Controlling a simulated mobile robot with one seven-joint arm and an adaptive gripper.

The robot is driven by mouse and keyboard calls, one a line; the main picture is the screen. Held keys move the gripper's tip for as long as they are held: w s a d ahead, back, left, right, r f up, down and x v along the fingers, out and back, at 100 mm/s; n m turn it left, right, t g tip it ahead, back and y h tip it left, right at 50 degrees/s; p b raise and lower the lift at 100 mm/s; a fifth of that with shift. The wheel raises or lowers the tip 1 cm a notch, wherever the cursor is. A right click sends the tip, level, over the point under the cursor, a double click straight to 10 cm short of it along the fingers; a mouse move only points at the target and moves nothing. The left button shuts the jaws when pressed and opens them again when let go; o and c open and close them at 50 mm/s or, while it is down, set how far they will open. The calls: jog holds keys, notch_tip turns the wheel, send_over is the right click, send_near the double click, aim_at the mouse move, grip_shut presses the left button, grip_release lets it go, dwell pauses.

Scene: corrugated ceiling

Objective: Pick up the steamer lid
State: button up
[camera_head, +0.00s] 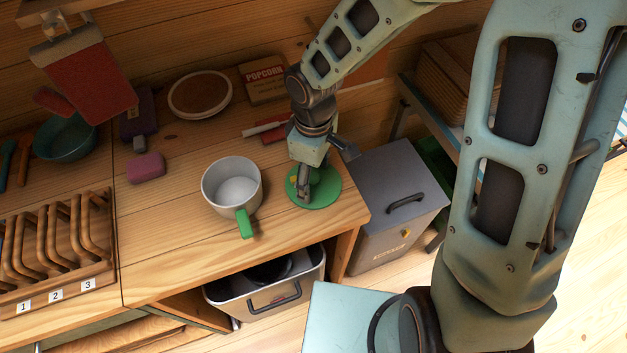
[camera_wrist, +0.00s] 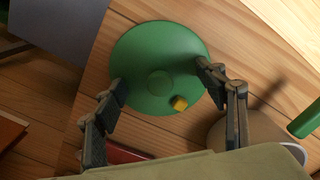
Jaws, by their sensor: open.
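The steamer lid appears to be the round green disc (camera_head: 326,191) lying flat near the right front corner of the wooden table. In the wrist view, the lid (camera_wrist: 150,45) has a raised round centre and a small yellow piece near its edge. My gripper (camera_head: 304,190) is over the lid, pointing down. In the wrist view, the fingers of my gripper (camera_wrist: 162,79) are spread apart on either side of the lid's near part, with nothing held between them. I cannot tell whether the fingertips touch the lid. My gripper hides part of the lid in the head view.
A white pot (camera_head: 216,188) with a green handle stands just left of the lid. A popcorn box (camera_head: 264,80), a round board (camera_head: 200,94) and a pink block (camera_head: 146,167) lie farther back. A grey bin (camera_head: 393,190) stands right of the table (camera_head: 180,265).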

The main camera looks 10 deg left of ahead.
jog(key=shift+s+d, duration=0.1)
jog(key=shift+s, duration=0.05)
jog(key=c, duration=1.1)
jog(key=shift+c, duration=0.4)
jog(key=shift+d+f, duration=0.15)
jog(key=shift+c, duration=0.7)
